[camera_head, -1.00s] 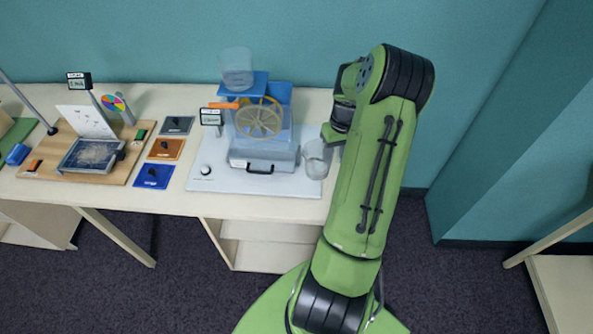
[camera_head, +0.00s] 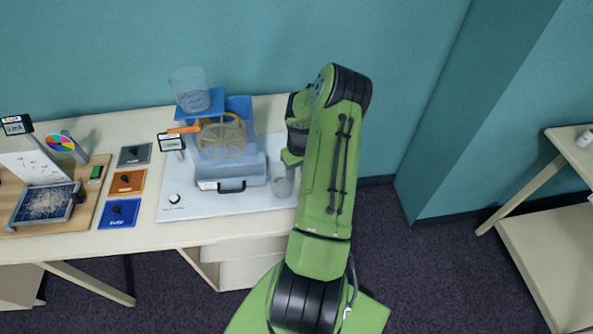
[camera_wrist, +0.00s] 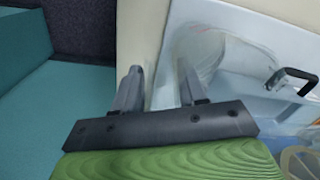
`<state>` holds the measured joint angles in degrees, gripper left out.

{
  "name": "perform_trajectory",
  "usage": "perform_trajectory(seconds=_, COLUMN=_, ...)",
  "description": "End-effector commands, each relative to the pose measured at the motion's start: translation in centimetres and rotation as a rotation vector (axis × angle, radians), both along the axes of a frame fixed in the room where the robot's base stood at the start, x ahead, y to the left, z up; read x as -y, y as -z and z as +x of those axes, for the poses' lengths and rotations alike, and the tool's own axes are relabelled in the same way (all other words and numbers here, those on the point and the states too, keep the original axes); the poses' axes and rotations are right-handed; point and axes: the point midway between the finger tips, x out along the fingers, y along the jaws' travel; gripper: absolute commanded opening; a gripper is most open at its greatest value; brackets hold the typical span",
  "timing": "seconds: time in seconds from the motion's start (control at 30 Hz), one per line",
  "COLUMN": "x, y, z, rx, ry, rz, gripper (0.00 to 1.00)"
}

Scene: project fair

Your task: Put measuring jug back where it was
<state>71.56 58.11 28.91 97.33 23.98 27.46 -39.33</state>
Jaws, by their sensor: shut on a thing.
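The measuring jug (camera_head: 283,183) is clear and stands upright at the right end of the white board, just right of the water-wheel tank. My arm hides part of its right side. In the wrist view the jug (camera_wrist: 222,55) shows faintly as a see-through round shape beyond the fingers. My gripper (camera_wrist: 160,88) is shut on the jug's near side, where the see-through handle is hard to make out. In the head view my gripper is mostly hidden behind my forearm. I cannot tell whether the jug's base touches the board (camera_head: 215,206).
The water-wheel tank (camera_head: 232,170) has a black handle, and a clear container (camera_head: 190,92) stands on its blue top. Blue, orange and grey cards and a solar panel (camera_head: 45,203) lie left. Another table (camera_head: 545,240) stands at the right.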

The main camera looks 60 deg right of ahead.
Motion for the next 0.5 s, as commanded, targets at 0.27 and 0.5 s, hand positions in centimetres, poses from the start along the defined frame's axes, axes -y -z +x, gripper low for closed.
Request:
perform_trajectory(seconds=0.27, x=-0.04, y=0.37, z=0.02, rx=0.001, ry=-0.001, rz=0.001, gripper=0.48)
perform_trajectory(seconds=0.5, x=-0.03, y=0.3, z=0.0, rx=0.001, ry=-0.001, rz=0.001, gripper=0.67)
